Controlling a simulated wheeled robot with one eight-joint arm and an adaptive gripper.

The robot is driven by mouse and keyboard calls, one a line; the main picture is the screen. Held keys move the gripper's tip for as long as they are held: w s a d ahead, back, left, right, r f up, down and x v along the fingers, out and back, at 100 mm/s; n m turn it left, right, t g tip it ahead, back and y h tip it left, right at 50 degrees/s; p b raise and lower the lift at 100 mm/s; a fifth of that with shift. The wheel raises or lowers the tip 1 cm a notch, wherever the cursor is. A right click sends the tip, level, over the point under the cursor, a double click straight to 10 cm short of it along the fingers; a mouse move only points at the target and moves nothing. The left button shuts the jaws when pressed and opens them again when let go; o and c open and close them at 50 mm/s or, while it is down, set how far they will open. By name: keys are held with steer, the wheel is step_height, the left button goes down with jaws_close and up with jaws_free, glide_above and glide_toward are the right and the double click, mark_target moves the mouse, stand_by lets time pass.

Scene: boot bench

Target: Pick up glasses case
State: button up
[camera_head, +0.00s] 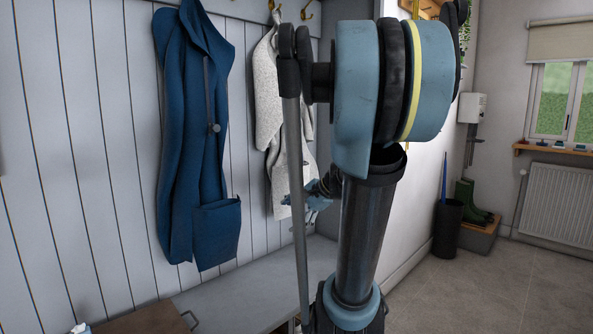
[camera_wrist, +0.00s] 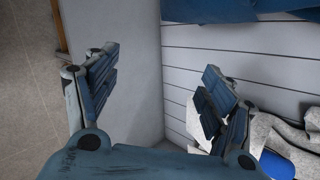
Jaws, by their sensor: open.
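I cannot make out a glasses case for certain in either view. My gripper (camera_wrist: 157,63) is open, its two fingers spread wide in the wrist view with nothing between them but bare bench top and wall behind. In the head view my gripper (camera_head: 316,197) is partly hidden behind my own arm, in front of the pale coat and above the bench. A small white and blue item (camera_head: 80,328) is cut off at the bottom left edge of the head view; I cannot tell what it is.
The grey bench (camera_head: 235,300) runs along the panelled wall, with a brown handled item (camera_head: 140,318) on its near part. A blue coat (camera_head: 195,150) and a pale coat (camera_head: 270,110) hang above. Green boots (camera_head: 467,200) and a black bin (camera_head: 447,228) stand right. Floor there is clear.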

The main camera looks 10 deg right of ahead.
steer(key=w+d+r+m+t+y, duration=0.1)
steer(key=w+d+r+m+t, duration=0.1)
steer(key=w+r+m, duration=0.3)
steer(key=w+d+r+m+t+y, duration=0.1)
steer(key=w+d+r+m, duration=0.15)
steer(key=w, duration=0.45)
steer(key=m+t+y, duration=0.1)
steer(key=m+t, duration=0.5)
steer(key=m, duration=0.2)
glide_toward(300, 158)
steer(key=x, duration=0.7)
steer(key=shift+w+r, duration=0.1)
steer(key=shift+r, duration=0.05)
steer(key=shift+x, duration=2.55)
steer(key=shift+a, duration=0.1)
steer(key=c, duration=1.2)
